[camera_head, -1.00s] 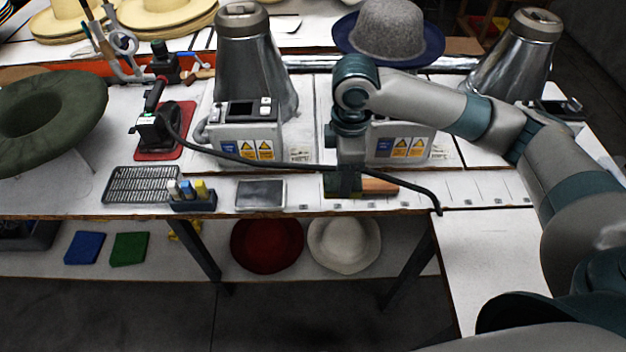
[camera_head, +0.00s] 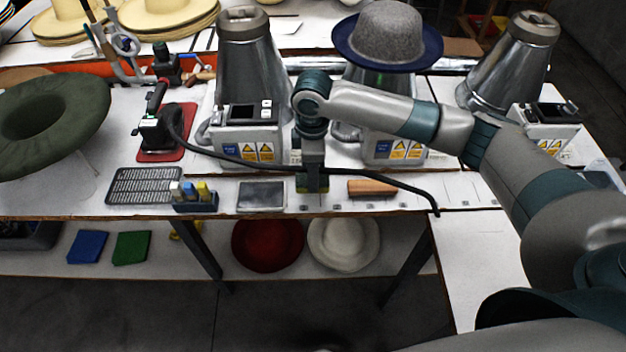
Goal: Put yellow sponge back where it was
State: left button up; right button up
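My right gripper (camera_head: 313,188) points down over the front strip of the table, between the dark grey flat pad and the brown block. My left gripper is not in view.
A dark pad (camera_head: 261,196) lies left of the gripper and a brown block (camera_head: 371,187) right. A black cable (camera_head: 390,182) crosses nearby. A bottle holder (camera_head: 194,204) stands further left. Blue (camera_head: 87,247) and green (camera_head: 130,248) pads lie on the lower shelf.

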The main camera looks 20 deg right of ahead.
notch_tip(320, 180, down, 3)
jog(key=shift+r+p, duration=0.1)
jog(key=shift+p, duration=0.4)
jog(key=shift+f, duration=0.45)
jog(key=shift+f, duration=0.15)
jog(key=o, duration=0.9)
notch_tip(320, 180, up, 11)
jog(key=b, duration=0.2)
jog(key=shift+f+b, duration=0.1)
jog(key=shift+b, duration=0.2)
jog(key=shift+r, duration=0.8)
